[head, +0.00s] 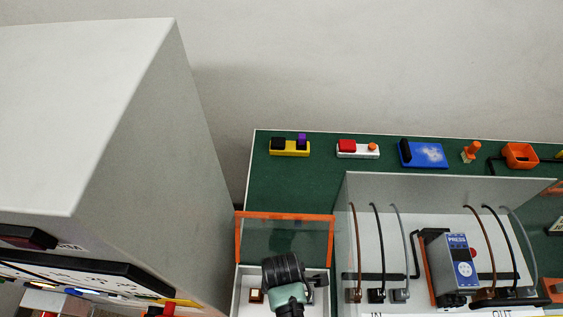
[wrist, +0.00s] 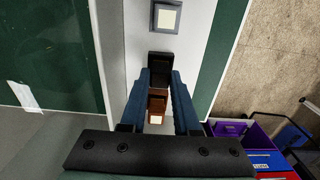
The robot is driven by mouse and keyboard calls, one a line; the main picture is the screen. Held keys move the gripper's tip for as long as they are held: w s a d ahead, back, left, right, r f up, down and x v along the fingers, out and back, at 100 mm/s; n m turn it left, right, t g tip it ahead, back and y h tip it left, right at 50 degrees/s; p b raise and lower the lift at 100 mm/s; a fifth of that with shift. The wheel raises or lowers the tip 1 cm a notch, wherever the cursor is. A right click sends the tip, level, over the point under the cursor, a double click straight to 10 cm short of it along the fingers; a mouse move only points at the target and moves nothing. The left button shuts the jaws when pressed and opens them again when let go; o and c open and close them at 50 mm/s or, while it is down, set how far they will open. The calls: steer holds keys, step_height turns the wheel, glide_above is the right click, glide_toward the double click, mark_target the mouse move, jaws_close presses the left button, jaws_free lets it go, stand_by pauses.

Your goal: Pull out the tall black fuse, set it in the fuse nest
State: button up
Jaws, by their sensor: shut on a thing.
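In the wrist view my gripper (wrist: 161,75) has its two blue fingers closed on the black fuse (wrist: 161,60), which shows at the fingertips. Its lower part is hidden, so I cannot tell whether it is seated or free. A brown block (wrist: 157,104) with a pale face shows in the gap between the fingers. In the head view my gripper's dark wrist is over the white open box with the orange-edged clear lid, and the wrist hides the fingers and the fuse. A grey square frame with a cream centre (wrist: 167,17) lies beyond the fingertips; I cannot tell whether it is the fuse nest.
The orange-edged lid (head: 285,215) stands up behind the box. A grey enclosure (head: 450,190) with several cables and a blue-faced PRESS unit (head: 460,262) stands to the right. Small coloured parts, including a yellow holder (head: 289,148), line the green back. A large white cabinet (head: 90,110) stands left.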

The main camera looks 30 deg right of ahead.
jaws_close()
steer(key=shift+r+p, duration=0.45)
steer(key=shift+p, duration=0.05)
steer(key=shift+r+p, duration=0.35)
steer(key=shift+r+p, duration=0.95)
steer(key=shift+p, duration=0.15)
